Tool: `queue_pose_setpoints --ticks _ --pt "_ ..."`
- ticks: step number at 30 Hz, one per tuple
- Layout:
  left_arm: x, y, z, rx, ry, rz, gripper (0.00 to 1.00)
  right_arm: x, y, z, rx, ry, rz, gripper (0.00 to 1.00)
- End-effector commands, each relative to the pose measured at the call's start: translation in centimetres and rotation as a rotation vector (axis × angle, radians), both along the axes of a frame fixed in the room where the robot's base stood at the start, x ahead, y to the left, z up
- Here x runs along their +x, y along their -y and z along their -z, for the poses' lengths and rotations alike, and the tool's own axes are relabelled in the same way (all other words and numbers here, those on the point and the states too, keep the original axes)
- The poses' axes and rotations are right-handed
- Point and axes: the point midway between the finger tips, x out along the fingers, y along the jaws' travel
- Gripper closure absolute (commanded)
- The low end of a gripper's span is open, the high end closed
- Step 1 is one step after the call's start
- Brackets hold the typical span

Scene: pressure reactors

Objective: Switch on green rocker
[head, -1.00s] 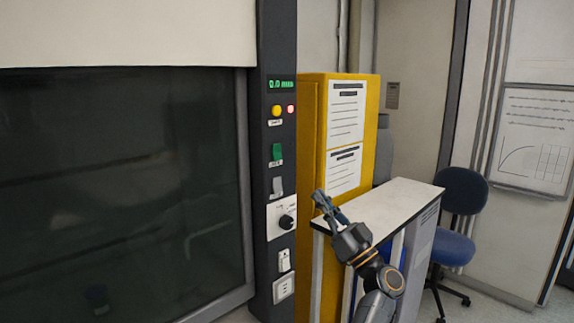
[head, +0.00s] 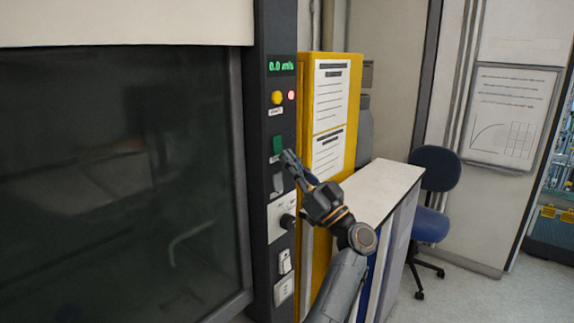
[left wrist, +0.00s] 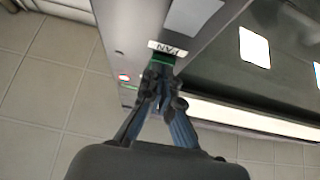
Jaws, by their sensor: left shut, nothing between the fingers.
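The green rocker (head: 277,145) sits on the dark control column, below the yellow button and above a grey rocker. My left gripper (head: 289,158) is shut and empty, its tips just at the lower right of the green rocker in the head view. In the left wrist view the shut fingertips (left wrist: 160,77) lie over the green rocker (left wrist: 161,59), whose green edge shows beside the FAN label (left wrist: 168,48). The fingers hide most of the rocker there, and I cannot tell whether they touch it. My right gripper is not in view.
The column carries a display (head: 282,66) reading 0.0, a yellow button (head: 277,98), a lit red lamp (head: 292,96), a grey rocker (head: 278,183) and a black knob (head: 288,221). A yellow cabinet (head: 350,98), white-topped bench (head: 375,187) and blue chair (head: 432,222) stand right.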

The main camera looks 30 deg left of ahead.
Motion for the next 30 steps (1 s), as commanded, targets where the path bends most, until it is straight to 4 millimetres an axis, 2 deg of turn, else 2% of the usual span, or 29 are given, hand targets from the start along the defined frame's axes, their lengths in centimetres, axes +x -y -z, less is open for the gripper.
queue_pose_setpoints --ticks 5,14,19,21,30 --pt "-0.1 0.1 0.0 0.001 0.0 0.0 1.0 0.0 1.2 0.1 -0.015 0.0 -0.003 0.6" --pt "-0.1 0.0 0.1 0.005 0.001 -0.001 1.0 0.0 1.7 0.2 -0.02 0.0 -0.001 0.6" --pt "0.0 -1.1 1.1 0.104 0.007 -0.005 1.0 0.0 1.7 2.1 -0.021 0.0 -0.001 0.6" --pt "0.0 -0.8 0.3 0.094 0.01 -0.002 1.0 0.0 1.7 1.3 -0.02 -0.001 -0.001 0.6" --pt "0.0 -0.9 0.4 0.091 0.008 -0.001 1.0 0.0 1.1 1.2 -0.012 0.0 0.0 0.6"
